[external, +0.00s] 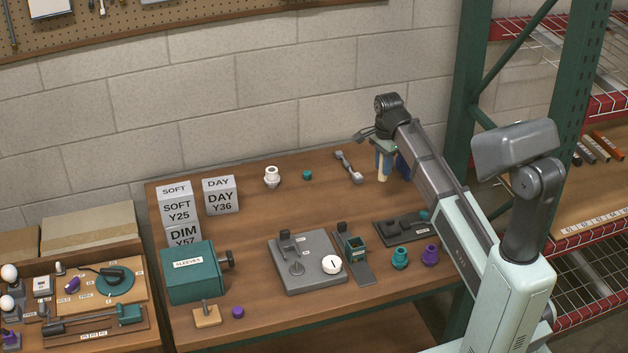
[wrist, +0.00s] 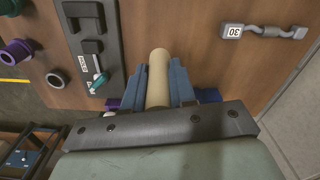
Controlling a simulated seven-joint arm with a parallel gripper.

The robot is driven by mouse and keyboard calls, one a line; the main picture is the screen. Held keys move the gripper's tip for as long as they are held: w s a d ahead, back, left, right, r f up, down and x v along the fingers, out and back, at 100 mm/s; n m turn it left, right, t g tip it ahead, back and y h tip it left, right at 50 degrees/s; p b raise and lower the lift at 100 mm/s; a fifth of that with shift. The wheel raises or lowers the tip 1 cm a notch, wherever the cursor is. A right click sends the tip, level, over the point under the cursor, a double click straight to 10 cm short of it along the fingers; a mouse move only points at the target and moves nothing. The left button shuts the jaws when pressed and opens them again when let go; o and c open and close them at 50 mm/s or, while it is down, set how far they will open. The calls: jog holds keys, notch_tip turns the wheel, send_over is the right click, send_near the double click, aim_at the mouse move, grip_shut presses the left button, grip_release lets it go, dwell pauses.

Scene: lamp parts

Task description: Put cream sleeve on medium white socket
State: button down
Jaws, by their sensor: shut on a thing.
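The cream sleeve (wrist: 158,72) is a pale tube held between the blue fingers of my gripper (wrist: 157,88) in the wrist view. In the external view my gripper (external: 384,160) is at the back right of the table, with the sleeve's lower end (external: 383,177) showing below the fingers. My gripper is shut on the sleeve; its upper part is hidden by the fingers. A white socket (external: 272,176) stands upright at the back middle of the table, well to the left of my gripper. Its size class cannot be read.
A small teal ring (external: 307,175) and a grey part labelled 30 (wrist: 262,31) lie between socket and gripper. Labelled blocks (external: 220,196) stand at the left. A grey fixture (external: 307,264), teal (external: 400,258) and purple (external: 431,255) sockets lie in front.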

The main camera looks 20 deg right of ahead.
jog(key=w+a+r+n, duration=0.2)
jog(key=w+a, duration=0.3)
jog(key=a, duration=0.6)
jog(key=w+a+r+n, duration=0.15)
jog(key=w+a, duration=0.35)
jog(key=a, duration=0.7)
notch_tip(320, 180, up, 3)
jog(key=m, duration=0.6)
send_over(272, 177)
jog(key=w, duration=0.2)
notch_tip(272, 177, down, 10)
jog(key=shift+s+d+r, duration=0.1)
jog(key=shift+d+r, duration=0.05)
jog(key=shift+r, duration=0.05)
jog(key=shift+f, duration=0.35)
jog(key=c, duration=0.9)
grip_release()
